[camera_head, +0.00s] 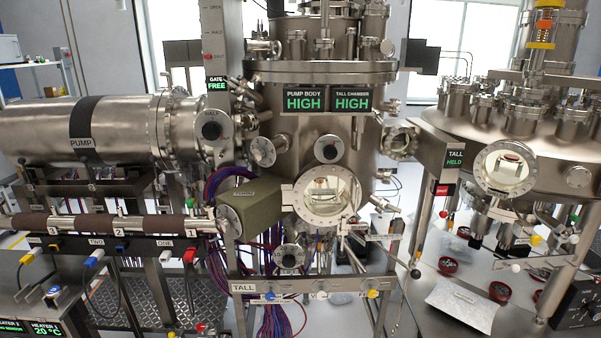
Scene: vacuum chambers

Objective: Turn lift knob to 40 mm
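I cannot tell for sure which knob is the lift knob, and no millimetre reading is legible. A second dial (212,130) with a white scale is on the valve column to the left. A third round fitting (290,257) is low, under the chamber window. A black box (578,306) with a knob stands at the bottom right, cut off by the picture edge. Neither of my grippers shows in the head view.
Green displays (327,99) read HIGH for pump body and tall chamber. A round glass window (327,195) faces me. A bench (452,325) at right holds a foil sheet (462,304) and red-rimmed round parts (500,292). Rods and cables crowd the front.

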